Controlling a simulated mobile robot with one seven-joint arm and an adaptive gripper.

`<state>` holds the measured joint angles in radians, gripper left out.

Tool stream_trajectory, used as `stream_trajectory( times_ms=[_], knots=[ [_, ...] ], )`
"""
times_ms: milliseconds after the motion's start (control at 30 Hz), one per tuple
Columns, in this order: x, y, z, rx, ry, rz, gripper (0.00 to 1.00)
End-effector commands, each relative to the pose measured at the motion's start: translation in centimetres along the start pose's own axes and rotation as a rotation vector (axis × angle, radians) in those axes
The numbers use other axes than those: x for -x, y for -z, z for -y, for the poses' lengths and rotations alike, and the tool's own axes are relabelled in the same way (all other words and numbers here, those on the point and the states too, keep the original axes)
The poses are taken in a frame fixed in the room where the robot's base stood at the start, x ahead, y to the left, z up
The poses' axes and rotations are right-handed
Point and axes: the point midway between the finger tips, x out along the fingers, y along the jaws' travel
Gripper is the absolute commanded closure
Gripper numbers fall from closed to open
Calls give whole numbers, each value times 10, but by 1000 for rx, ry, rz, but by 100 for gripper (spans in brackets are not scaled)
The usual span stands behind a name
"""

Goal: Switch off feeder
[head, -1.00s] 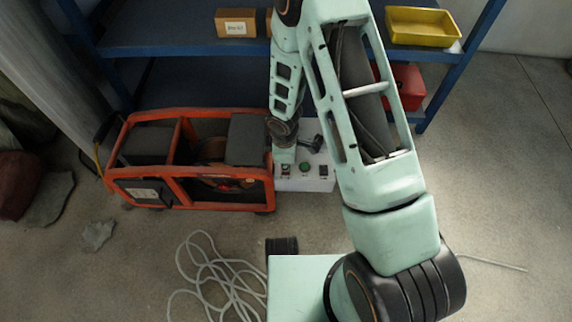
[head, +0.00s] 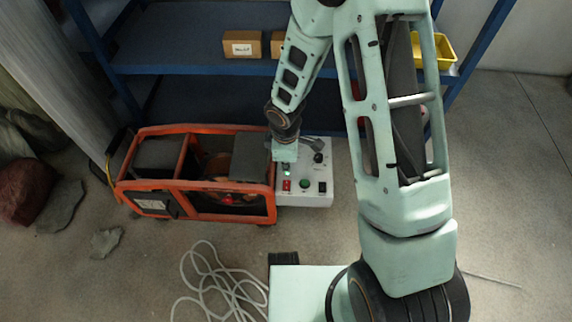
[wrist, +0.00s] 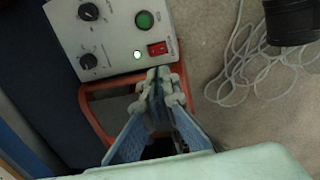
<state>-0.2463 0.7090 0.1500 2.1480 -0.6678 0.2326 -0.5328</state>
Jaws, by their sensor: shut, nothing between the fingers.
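A white control box (head: 318,199) stands on the floor against the right end of an orange-framed unit (head: 192,214). Its top has a red rocker switch (head: 287,185), a green button (head: 305,183) and black knobs. In the wrist view the red switch (wrist: 157,48) sits beside a bright green-white lamp (wrist: 137,55), which looks lit. The green button (wrist: 144,19) is above them. My gripper (wrist: 155,82) is shut and empty, its tips just below the lamp and switch in the picture. Contact cannot be told. In the head view its fingertips are largely hidden by the hand.
A blue shelf (head: 200,55) with cardboard boxes (head: 242,43) and a yellow tray (head: 437,48) stands behind. A pale coiled cable (head: 215,285) lies on the floor in front. Rocks (head: 58,204) lie at the left. Floor at the right is mostly clear.

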Motion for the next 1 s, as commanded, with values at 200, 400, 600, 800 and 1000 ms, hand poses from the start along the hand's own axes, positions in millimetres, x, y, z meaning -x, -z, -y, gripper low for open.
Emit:
stream_trajectory(
  times_ms=[200, 400, 600, 800, 1000],
  knots=[
    [-1, 0, 0, -1, 2, -1, 100],
    [-4, 0, -2, -3, 12, -4, 100],
    [0, 1, -10, -2, 3, -4, 100],
    [3, 0, -14, -1, -7, -2, 100],
    [3, 1, -14, -1, -7, -2, 100]
  ],
)
